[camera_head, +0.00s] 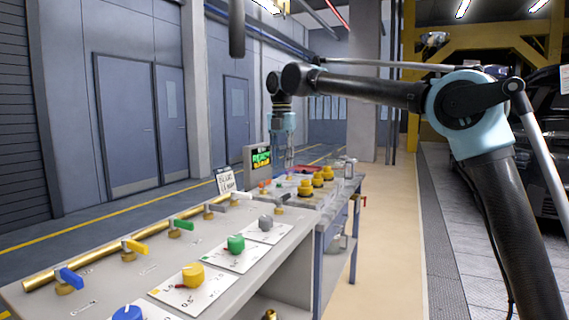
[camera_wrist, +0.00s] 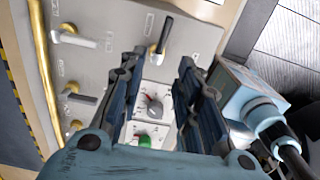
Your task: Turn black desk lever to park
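The black desk lever (camera_wrist: 162,36) shows near the top of the wrist view. It has a dark handle on a brass base and stands on the grey control desk (camera_wrist: 115,25). It lies beyond my fingertips and is apart from them. In the head view my gripper (camera_head: 283,152) hangs above the far part of the desk, pointing down.
Blue (camera_head: 70,278), yellow (camera_head: 136,247) and green (camera_head: 183,225) levers line the desk's left side by a brass pipe (camera_head: 90,262). Yellow (camera_head: 193,275), green (camera_head: 236,243) and grey (camera_head: 265,222) knobs sit on white plates. A sign (camera_head: 226,180) and a screen (camera_head: 260,158) stand beyond.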

